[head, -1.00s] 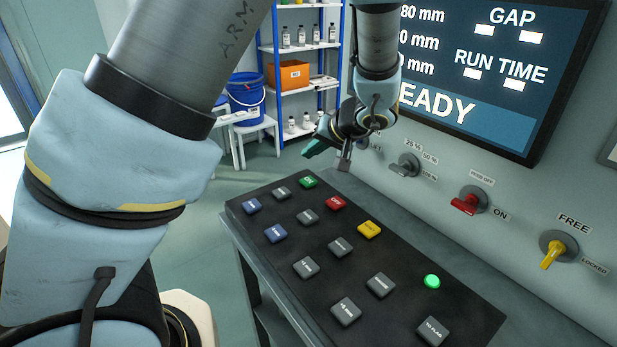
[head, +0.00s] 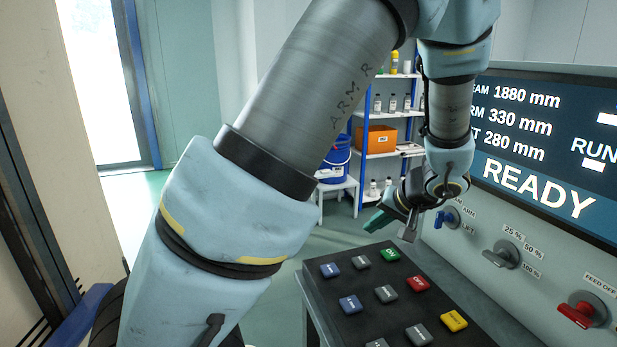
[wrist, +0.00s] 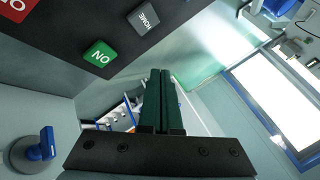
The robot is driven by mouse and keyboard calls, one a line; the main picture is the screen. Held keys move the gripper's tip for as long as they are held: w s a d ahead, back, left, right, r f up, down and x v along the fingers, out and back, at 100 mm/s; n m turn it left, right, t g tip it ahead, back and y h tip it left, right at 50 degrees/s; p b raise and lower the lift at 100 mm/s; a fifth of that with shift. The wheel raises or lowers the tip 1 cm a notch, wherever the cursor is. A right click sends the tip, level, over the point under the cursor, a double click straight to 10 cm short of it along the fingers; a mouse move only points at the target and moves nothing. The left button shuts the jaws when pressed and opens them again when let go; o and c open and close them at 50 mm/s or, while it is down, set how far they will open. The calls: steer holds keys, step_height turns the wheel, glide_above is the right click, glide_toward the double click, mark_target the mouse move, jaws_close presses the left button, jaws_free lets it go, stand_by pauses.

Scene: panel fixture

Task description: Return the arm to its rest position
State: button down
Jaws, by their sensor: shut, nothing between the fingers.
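My gripper (head: 378,221) is at the end of my bent arm, in the air by the far end of the black button panel (head: 400,290) in the head view. Its green fingers are together and empty; in the wrist view the gripper (wrist: 160,75) also shows shut with nothing between the fingers. In the wrist view the green ON button (wrist: 100,54) and the grey HOME button (wrist: 143,18) lie to the upper left of the fingers. My fingers appear apart from the panel.
A wall panel with a READY screen (head: 540,150), a blue-handled switch (head: 446,217), a grey speed knob (head: 502,254) and a red feed switch (head: 582,310) stands at the right. Behind are a shelf with an orange box (head: 376,139) and a blue bucket (head: 335,158). Open floor lies left of the panel.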

steer(key=s+a+r+n+g+h, duration=0.1)
steer(key=s+a, duration=0.3)
steer(key=a, duration=0.8)
steer(key=s+a+r+n+g+h, duration=0.1)
steer(key=s+a+n+g+h, duration=0.1)
steer(key=a, duration=1)
steer(key=shift+s+a+r+g+h, duration=0.25)
steer(key=shift+s+a+g+h, duration=0.2)
steer(key=shift+s+g, duration=0.7)
